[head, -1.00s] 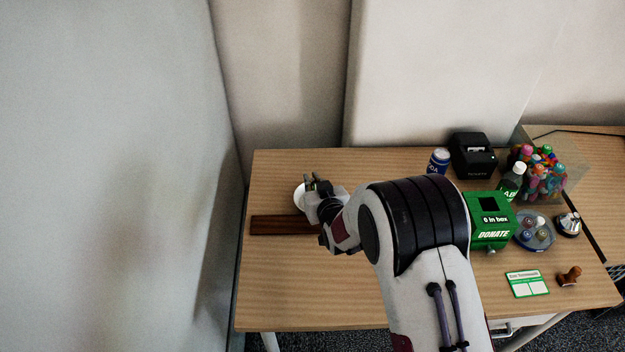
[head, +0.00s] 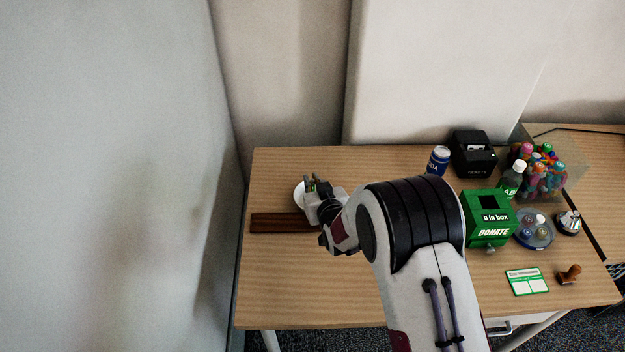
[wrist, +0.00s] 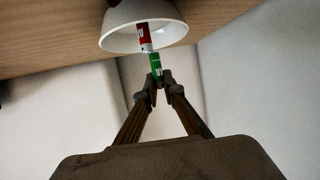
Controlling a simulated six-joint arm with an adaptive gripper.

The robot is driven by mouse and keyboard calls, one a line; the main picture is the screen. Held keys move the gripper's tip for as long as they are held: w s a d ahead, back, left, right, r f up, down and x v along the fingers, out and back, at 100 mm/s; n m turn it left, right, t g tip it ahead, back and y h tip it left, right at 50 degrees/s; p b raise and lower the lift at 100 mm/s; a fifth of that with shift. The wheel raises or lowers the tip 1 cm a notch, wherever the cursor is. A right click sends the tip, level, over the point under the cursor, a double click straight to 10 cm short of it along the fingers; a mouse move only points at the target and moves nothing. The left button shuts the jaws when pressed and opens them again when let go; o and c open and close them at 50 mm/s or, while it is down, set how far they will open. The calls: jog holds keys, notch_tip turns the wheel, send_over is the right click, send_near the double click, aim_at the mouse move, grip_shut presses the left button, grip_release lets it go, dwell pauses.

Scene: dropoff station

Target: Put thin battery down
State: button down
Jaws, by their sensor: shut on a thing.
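A small green battery (wrist: 156,68) is between the fingertips of my gripper (wrist: 156,82) in the wrist view. My gripper is shut on it. A red and white battery (wrist: 144,34) shows just beyond its end, against the inside of a white bowl (wrist: 115,36). I cannot tell whether the two batteries touch. In the head view my gripper (head: 312,184) is at the white bowl (head: 298,196) on the left of the table, and partly covers it. The bowl's inside is mostly hidden there.
A dark wooden strip (head: 275,223) lies just in front of the bowl on the table (head: 300,290). A can (head: 438,161), a black printer (head: 473,155), a green donation box (head: 488,220), a bottle (head: 511,180) and a round tray (head: 548,241) stand at right. The front left is clear.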

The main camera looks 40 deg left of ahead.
jog(key=c, duration=2.2)
grip_release()
jog(key=shift+o, duration=0.2)
jog(key=shift+r, duration=0.2)
jog(key=shift+r, duration=0.45)
jog(key=v, duration=1.2)
jog(key=shift+w, duration=0.1)
